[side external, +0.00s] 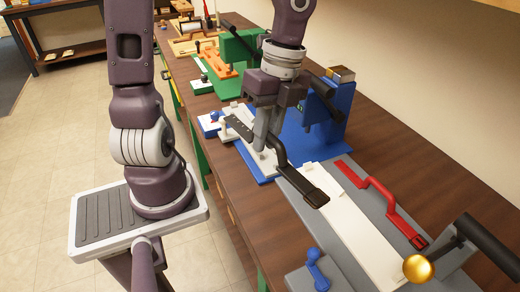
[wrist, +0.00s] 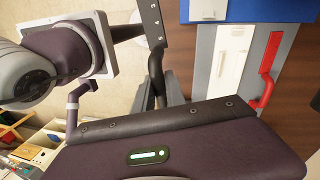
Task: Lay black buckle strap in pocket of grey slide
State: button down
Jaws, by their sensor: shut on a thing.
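The black buckle strap (side external: 281,157) is held in my gripper (side external: 263,140), above the blue fixture. Its holed end points to the upper left and its wide buckle end hangs out to the lower right, near the grey slide (side external: 341,263). The strap also shows in the wrist view (wrist: 154,25), its holed end at the top and its bent part lower down. The grey slide is a long plate with a white strip (side external: 352,225) along it; in the wrist view it lies right of the strap. I cannot make out the pocket's edges.
A red strap (side external: 386,205) lies on the grey plate, right of the white strip. A blue fixture (side external: 312,138) stands behind.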

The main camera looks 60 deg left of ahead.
jog(key=w+a+f, duration=0.1)
jog(key=w+a, duration=0.2)
jog(key=a, duration=0.4)
jog(key=w+a, duration=0.3)
jog(key=a, duration=0.4)
jog(key=m, duration=0.2)
send_near(252, 121)
jog(key=s+d+r, duration=0.2)
jog(key=s+d, duration=0.2)
jog(key=d, duration=0.1)
notch_tip(252, 121, down, 8)
jog(key=shift+w+a+f, duration=0.1)
jog(key=shift+f, duration=0.1)
jog(key=c, duration=1.4)
grip_release()
